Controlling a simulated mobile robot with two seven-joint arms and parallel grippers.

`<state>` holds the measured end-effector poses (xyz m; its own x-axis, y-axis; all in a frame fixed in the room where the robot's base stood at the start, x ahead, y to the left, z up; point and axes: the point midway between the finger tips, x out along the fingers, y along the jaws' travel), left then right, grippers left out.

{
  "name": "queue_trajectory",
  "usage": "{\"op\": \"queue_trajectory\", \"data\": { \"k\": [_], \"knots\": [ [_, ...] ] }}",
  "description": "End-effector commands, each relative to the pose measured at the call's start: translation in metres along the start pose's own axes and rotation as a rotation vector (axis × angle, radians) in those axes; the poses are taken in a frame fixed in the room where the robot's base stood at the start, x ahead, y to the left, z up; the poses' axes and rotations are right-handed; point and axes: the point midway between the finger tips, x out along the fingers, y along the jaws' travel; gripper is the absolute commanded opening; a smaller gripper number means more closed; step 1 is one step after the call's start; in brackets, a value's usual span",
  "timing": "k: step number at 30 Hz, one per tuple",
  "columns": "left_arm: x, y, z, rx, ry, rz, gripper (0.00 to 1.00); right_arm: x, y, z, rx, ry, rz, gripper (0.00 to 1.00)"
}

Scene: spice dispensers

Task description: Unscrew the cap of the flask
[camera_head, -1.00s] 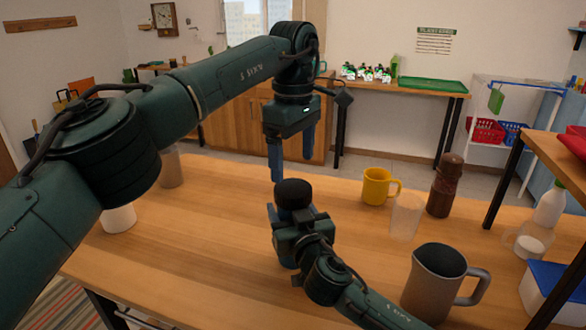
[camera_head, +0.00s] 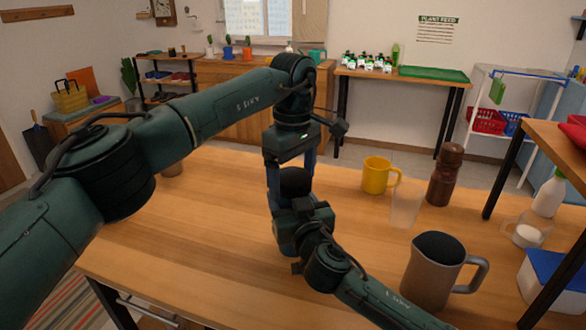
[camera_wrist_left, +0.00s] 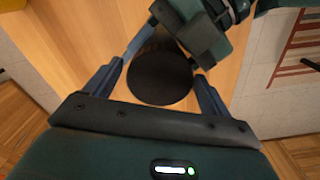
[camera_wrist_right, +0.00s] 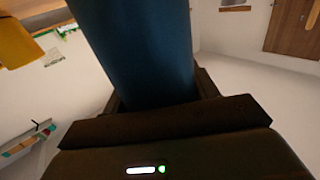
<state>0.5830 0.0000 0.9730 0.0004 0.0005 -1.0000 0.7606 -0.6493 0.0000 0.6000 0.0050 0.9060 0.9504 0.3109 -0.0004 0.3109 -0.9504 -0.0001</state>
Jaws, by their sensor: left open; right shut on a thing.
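The flask stands upright on the table, with its black cap (camera_head: 295,182) on top; the cap also shows as a dark disc in the left wrist view (camera_wrist_left: 160,78). The blue flask body (camera_wrist_right: 135,50) fills the middle of the right wrist view. My right gripper (camera_head: 291,212) is shut on the body, below the cap, and hides most of it in the head view. My left gripper (camera_head: 291,178) points down from above and is open, with one finger on each side of the cap. In the left wrist view (camera_wrist_left: 157,85) gaps show between the fingers and the cap.
To the right on the wooden table (camera_head: 190,245) are a yellow mug (camera_head: 376,176), a clear cup (camera_head: 405,205), a brown bottle (camera_head: 446,175) and a grey pitcher (camera_head: 433,270). A shelf (camera_head: 560,145) stands at the right edge. The table's left part is mostly clear.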

Motion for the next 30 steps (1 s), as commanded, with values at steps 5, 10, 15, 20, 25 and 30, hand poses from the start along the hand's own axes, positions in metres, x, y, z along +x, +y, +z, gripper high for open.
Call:
{"op": "queue_trajectory", "data": {
  "k": [5,10,15,20,25,30],
  "knots": [
    [-0.0001,-0.0001,-0.0001,0.0,0.0,0.0,0.77,0.0,0.0001,0.0004,0.0,-0.001,0.0,0.0],
    [-0.0002,-0.0001,-0.0001,0.0,-0.001,0.0,0.63,0.0,0.0001,0.0004,0.0,-0.001,0.0,0.0],
    [-0.0003,-0.0001,0.0,0.0,-0.001,0.0,0.49,0.0,0.0001,0.0004,0.0,-0.001,0.0,0.0],
    [-0.0003,-0.0001,0.0,0.0,-0.001,0.0,0.38,0.0,0.0001,0.0004,0.0,-0.001,0.0,0.0],
    [-0.0005,-0.0002,0.0,-0.128,-0.001,-0.001,0.38,0.0,0.0001,0.0004,0.0,-0.001,0.0,0.0],
    [-0.0005,-0.0002,0.0002,-0.283,-0.001,-0.001,0.38,0.0,0.0001,0.0004,0.0,-0.001,0.0,0.0]
  ]
}}
